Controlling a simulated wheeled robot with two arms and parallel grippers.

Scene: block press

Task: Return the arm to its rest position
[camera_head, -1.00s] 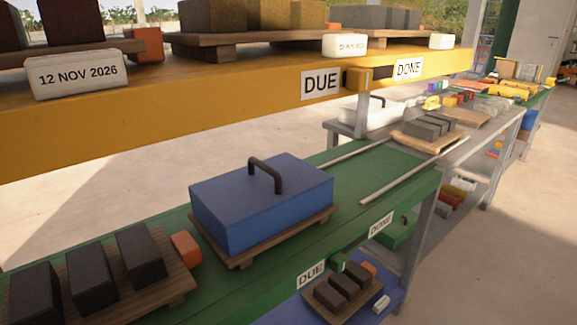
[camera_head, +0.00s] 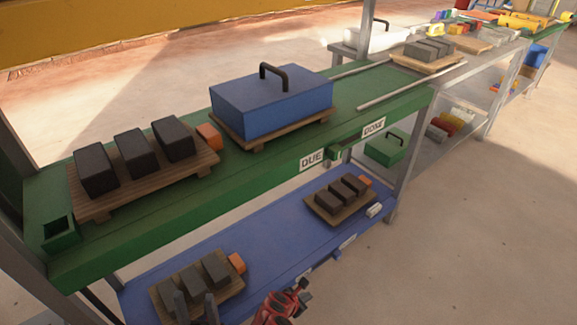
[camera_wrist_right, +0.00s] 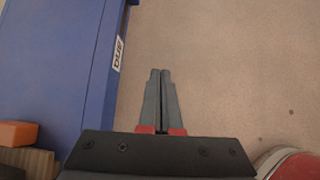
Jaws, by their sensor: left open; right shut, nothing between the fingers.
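My left gripper (camera_head: 196,301) shows as two dark fingers, apart, at the bottom of the head view. They overlap in the picture with a pallet of dark blocks (camera_head: 186,279) on the blue lower shelf; whether they touch it I cannot tell. A red and black part of my right arm (camera_head: 283,304) shows to the right of them, in front of the blue shelf. In the right wrist view my right gripper (camera_wrist_right: 160,72) is shut and empty, its grey fingers together over bare floor, beside the blue shelf.
The blue shelf (camera_head: 280,236) carries another pallet of blocks (camera_head: 338,206). Above it, the green shelf (camera_head: 240,170) holds a blue handled cover (camera_head: 272,103) and a block pallet (camera_head: 150,180). In the right wrist view, the blue shelf edge (camera_wrist_right: 108,75) is at left. Floor on the right is clear.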

